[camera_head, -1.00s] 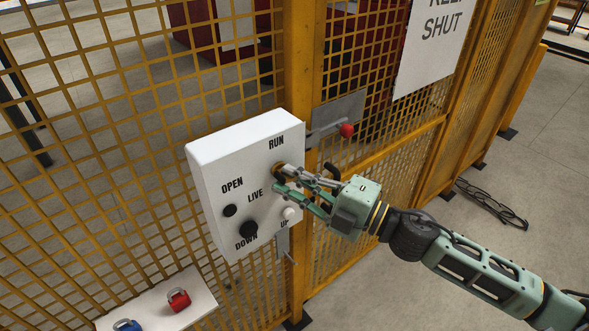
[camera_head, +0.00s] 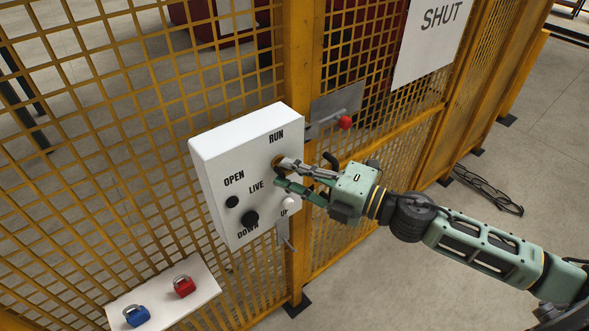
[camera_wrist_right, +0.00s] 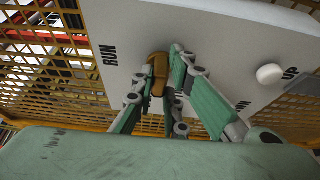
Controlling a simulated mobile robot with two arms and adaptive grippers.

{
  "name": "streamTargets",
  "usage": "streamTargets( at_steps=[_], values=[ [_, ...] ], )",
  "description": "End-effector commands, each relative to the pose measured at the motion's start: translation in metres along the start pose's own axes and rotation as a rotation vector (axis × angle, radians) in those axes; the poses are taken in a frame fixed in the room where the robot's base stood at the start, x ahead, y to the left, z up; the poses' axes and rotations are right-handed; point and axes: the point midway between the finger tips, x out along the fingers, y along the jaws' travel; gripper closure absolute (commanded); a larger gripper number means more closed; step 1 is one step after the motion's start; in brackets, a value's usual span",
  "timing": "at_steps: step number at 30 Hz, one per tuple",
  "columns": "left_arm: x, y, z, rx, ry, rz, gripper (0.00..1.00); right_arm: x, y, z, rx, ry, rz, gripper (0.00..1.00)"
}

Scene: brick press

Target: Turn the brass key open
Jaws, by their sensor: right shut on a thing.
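The white control box (camera_head: 222,168) is mounted on the yellow mesh fence, with the labels RUN, OPEN, LIVE, DOWN and UP. The brass key (camera_wrist_right: 158,72) sits in the box near the RUN label; in the head view only a small part of it (camera_head: 277,160) shows beside the fingers. My right gripper (camera_head: 280,172) reaches in from the right and is shut on the key. In the right wrist view the fingers (camera_wrist_right: 158,88) stand on both sides of the brass piece. My left gripper is not in view.
A black knob (camera_head: 250,218), a black button (camera_head: 232,202) and a white button (camera_head: 288,203) are on the box. A red-knobbed latch (camera_head: 345,122) is right of it. Below, a white shelf (camera_head: 205,290) bears a red padlock (camera_head: 184,286) and a blue padlock (camera_head: 137,316).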

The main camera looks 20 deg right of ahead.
Motion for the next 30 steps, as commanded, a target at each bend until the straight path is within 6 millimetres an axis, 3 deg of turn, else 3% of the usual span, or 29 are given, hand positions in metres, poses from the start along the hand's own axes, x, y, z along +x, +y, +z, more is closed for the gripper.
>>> streamTargets(
  at_steps=[1, 2, 8, 20, 30],
  values=[
    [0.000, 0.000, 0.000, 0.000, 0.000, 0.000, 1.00, 0.000, -0.001, 0.000, -0.003, 0.000, -0.001, 1.00],
    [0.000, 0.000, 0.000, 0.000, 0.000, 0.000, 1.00, 0.000, -0.001, 0.000, -0.003, 0.000, -0.001, 0.86],
    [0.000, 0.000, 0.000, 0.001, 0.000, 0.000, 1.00, 0.000, -0.001, 0.000, -0.002, 0.000, -0.001, 0.69],
    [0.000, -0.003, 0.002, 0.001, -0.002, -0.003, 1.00, -0.003, -0.001, -0.001, 0.002, 0.001, -0.001, 0.69],
    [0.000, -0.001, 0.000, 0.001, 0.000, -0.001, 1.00, -0.036, -0.002, -0.001, 0.005, 0.000, -0.003, 0.69]
  ],
)
